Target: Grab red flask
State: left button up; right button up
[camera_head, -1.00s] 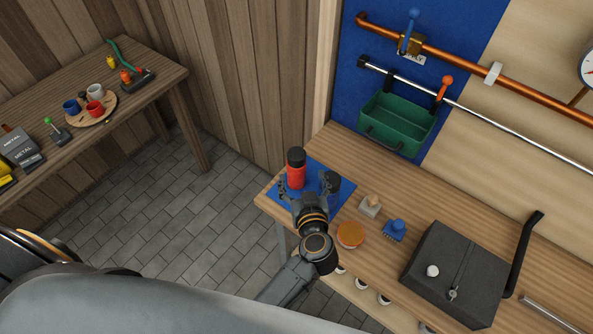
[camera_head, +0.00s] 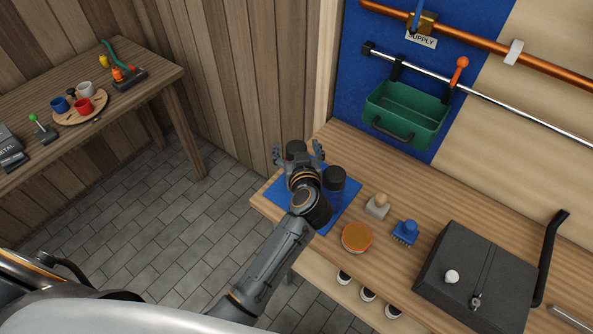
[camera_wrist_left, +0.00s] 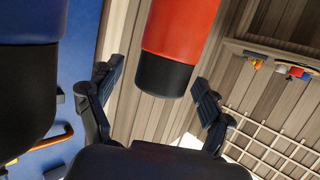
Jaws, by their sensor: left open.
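The red flask shows its black cap (camera_head: 296,147) in the head view; its red body is hidden behind my left gripper (camera_head: 298,155). In the left wrist view the red flask (camera_wrist_left: 180,30) appears with its black cap toward the bottom of the picture, between the two open fingers (camera_wrist_left: 156,78). Gaps show between the cap and both fingers; I cannot tell the exact distance in depth. A dark blue flask (camera_head: 334,182) with a black cap stands just right of the gripper on the blue mat (camera_head: 272,194). My right gripper is not in view.
A stamp (camera_head: 378,206), a blue brush (camera_head: 405,232), a round orange-topped tin (camera_head: 357,238) and a dark box (camera_head: 470,275) lie to the right on the workbench. A green bin (camera_head: 408,115) hangs behind. The dark blue flask is close beside the gripper.

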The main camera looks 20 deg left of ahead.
pick_arm(q)
jog(key=shift+r, duration=0.1)
grip_shut()
dwell(0.3)
